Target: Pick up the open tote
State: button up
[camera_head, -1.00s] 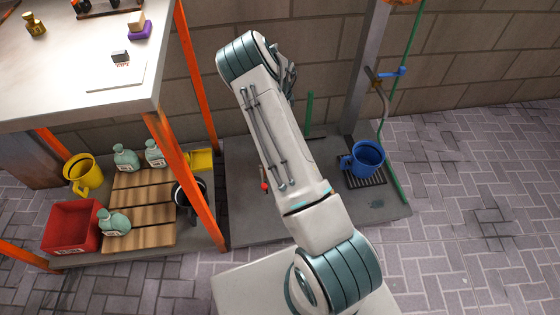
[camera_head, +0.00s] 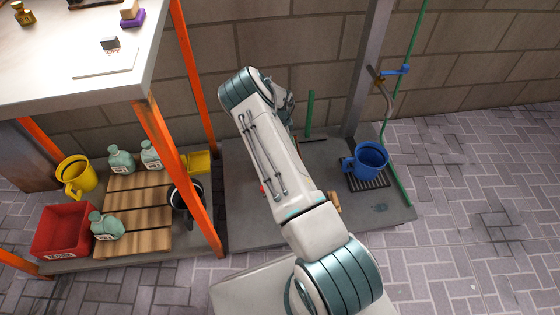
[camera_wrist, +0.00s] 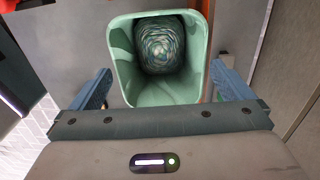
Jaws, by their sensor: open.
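In the wrist view a pale green open-topped tote (camera_wrist: 121,62) lies ahead of my gripper (camera_wrist: 160,90). A round, patterned green and white thing (camera_wrist: 160,45) sits inside it. My gripper is open, with one blue finger on each side of the tote's near end. I cannot tell whether the fingers touch its walls. In the head view my arm hides the tote, and my gripper is mostly hidden behind the arm's far end.
The blue mug (camera_head: 368,158) stands on a dark grate right of my arm. The orange-legged table (camera_head: 178,165) is at left. The red bin (camera_head: 62,232), yellow mug (camera_head: 76,174) and several bottles are on its lower shelf. Paved floor at right is clear.

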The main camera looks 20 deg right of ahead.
jog(key=shift+f, duration=0.8)
jog(key=shift+r, duration=0.1)
jog(key=c, duration=1.4)
jog(key=shift+o, duration=0.2)
jog(key=shift+r, duration=0.15)
